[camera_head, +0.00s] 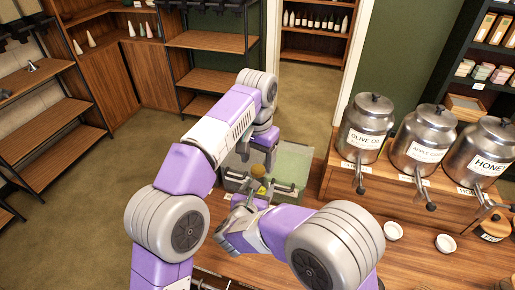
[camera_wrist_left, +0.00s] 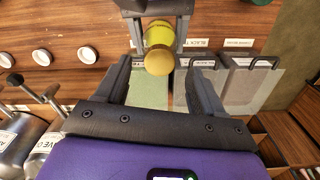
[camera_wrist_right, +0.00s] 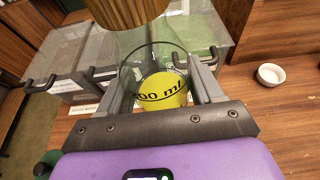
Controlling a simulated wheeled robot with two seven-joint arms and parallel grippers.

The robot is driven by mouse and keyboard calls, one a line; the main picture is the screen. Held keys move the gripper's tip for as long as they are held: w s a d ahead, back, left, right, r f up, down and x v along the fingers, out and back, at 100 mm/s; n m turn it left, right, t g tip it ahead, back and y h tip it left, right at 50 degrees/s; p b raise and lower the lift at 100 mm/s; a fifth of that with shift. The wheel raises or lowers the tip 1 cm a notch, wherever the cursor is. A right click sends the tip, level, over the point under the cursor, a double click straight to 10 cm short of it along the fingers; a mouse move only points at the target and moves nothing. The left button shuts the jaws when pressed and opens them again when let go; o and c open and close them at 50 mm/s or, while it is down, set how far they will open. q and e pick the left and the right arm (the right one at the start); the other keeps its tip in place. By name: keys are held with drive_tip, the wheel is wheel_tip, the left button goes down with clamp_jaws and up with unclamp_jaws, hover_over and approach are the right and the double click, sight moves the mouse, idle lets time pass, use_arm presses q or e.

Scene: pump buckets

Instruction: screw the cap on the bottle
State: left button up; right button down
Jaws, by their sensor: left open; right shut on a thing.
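A clear bottle (camera_wrist_right: 160,62) with yellow liquid and a printed "00 ml" mark is held between the fingers of my right gripper (camera_wrist_right: 164,85). A round wooden cap (camera_wrist_left: 159,61) sits at the bottle's top, and also shows at the top of the right wrist view (camera_wrist_right: 126,10). I cannot tell how tightly it sits. My left gripper (camera_wrist_left: 160,78) is open above the cap, its fingers spread to either side with gaps. In the head view the cap (camera_head: 258,171) shows small below my left gripper, and my right arm partly hides the bottle.
Lidded clear bins (camera_wrist_left: 245,85) stand close behind the bottle. Metal dispensers labelled olive oil (camera_head: 365,128) and honey (camera_head: 480,150) stand on a wooden stand at right. Small white bowls (camera_head: 393,231) sit on the wooden counter (camera_head: 350,205).

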use_arm(q)
drive_tip(key=shift+r, duration=2.5)
use_arm(e)
drive_tip(key=shift+r, duration=0.1)
